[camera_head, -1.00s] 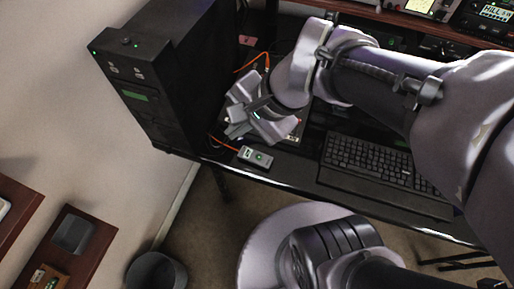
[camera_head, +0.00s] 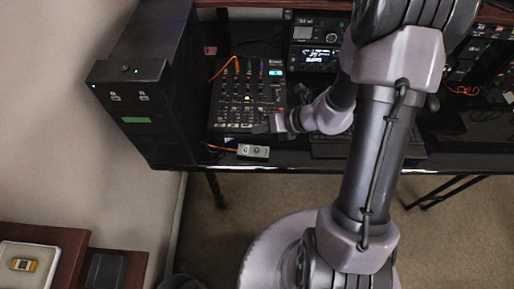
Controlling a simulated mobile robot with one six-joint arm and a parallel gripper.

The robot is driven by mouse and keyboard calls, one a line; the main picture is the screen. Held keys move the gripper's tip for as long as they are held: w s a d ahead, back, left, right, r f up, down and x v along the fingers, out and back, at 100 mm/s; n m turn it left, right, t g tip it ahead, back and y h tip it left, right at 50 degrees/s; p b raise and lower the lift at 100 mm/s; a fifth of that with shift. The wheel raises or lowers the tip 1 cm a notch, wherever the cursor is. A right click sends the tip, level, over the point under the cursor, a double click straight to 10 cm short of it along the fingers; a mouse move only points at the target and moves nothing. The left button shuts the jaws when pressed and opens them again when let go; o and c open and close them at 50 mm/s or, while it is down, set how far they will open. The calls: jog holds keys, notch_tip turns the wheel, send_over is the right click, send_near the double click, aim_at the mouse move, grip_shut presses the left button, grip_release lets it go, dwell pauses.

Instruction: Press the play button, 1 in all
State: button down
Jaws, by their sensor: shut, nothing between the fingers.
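A black mixer-like panel (camera_head: 230,113) with rows of small knobs and a small lit blue screen lies on the desk. A small grey box (camera_head: 253,151) with a green-lit spot and an orange cable sits at the desk's front edge. Which control is the play button I cannot tell at this size. My gripper (camera_head: 264,127) is shut and empty, pointing left at the panel's lower right corner, behind the grey box. Whether it touches the panel I cannot tell. Its fingertips are small and dark against the panel.
A tall black tower (camera_head: 160,90) stands left of the panel. Lit radio units (camera_head: 315,60) stand at the back. A keyboard (camera_head: 330,147) lies partly hidden behind my arm. A wooden shelf with a tray (camera_head: 28,265) is at the lower left.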

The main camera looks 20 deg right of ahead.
jog(key=shift+f+b, duration=4)
jog(key=shift+f, duration=0.4)
jog(key=shift+f, duration=0.1)
jog(key=shift+f+b, duration=0.25)
jog(key=shift+b, duration=0.05)
jog(key=shift+f, duration=0.35)
jog(key=shift+r, duration=0.15)
jog(key=shift+r+p, duration=0.45)
jog(key=shift+r, duration=0.15)
jog(key=shift+r, duration=0.1)
notch_tip(320, 180, up, 5)
jog(key=p, duration=0.4)
jog(key=shift+p, duration=0.3)
